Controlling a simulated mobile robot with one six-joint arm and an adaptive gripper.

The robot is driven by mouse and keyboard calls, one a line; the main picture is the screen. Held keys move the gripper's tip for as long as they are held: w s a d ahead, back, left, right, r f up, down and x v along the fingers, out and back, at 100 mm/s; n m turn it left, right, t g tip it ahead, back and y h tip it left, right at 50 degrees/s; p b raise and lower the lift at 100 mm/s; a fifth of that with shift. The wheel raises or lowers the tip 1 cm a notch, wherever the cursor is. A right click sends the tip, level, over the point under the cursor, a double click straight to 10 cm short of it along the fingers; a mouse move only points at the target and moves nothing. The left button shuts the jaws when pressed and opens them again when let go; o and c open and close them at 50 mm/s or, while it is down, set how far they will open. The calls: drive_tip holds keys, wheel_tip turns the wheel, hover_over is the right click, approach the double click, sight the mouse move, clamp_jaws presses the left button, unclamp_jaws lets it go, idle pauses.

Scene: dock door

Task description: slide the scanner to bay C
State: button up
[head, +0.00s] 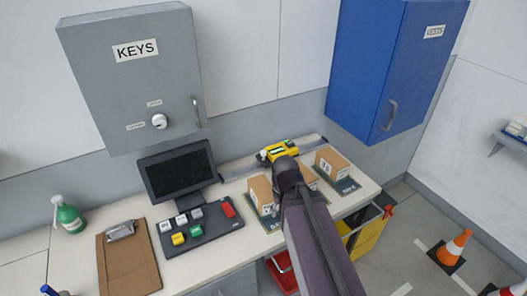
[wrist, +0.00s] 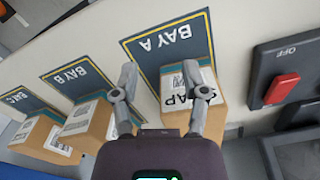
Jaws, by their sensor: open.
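The yellow scanner (head: 278,150) sits on a rail (head: 238,168) along the back of the bench, in the head view. It lies behind the boxes, roughly at the middle bay; its exact bay is unclear. My gripper (head: 286,166) is just in front of it and overlaps its lower edge in the picture; contact cannot be told. In the wrist view my open gripper (wrist: 160,68) points down over the bay A mat (wrist: 150,45), with nothing between its fingers. The bay B mat (wrist: 75,72) and bay C mat (wrist: 24,98) lie to the left there. The wrist view does not show the scanner.
Cardboard boxes stand at bay A (head: 261,192) and bay C (head: 332,162); my arm partly hides the one between. A button panel (head: 200,228), monitor (head: 178,173) and clipboard (head: 128,262) are left. A blue cabinet (head: 388,65) hangs above the bench's right end.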

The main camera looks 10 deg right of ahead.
drive_tip(key=shift+o, duration=0.6)
drive_tip(key=shift+r+p, duration=0.45)
wheel_tip(320, 180, up, 10)
drive_tip(key=w+f+p, duration=0.1)
drive_tip(key=w+p, duration=0.2)
drive_tip(key=p, duration=0.7)
wheel_tip(320, 180, up, 5)
drive_tip(key=m+p, duration=0.4)
drive_tip(key=m, duration=1.2)
hover_over(263, 152)
drive_tip(key=shift+s+d+t, duration=0.15)
drive_tip(key=shift+s+t, duration=0.1)
drive_tip(key=shift+t, duration=0.05)
drive_tip(key=shift+f, duration=0.2)
drive_tip(key=f+b, duration=1.3)
drive_tip(key=shift+w+f+b, duration=0.15)
drive_tip(key=shift+w+b, duration=0.2)
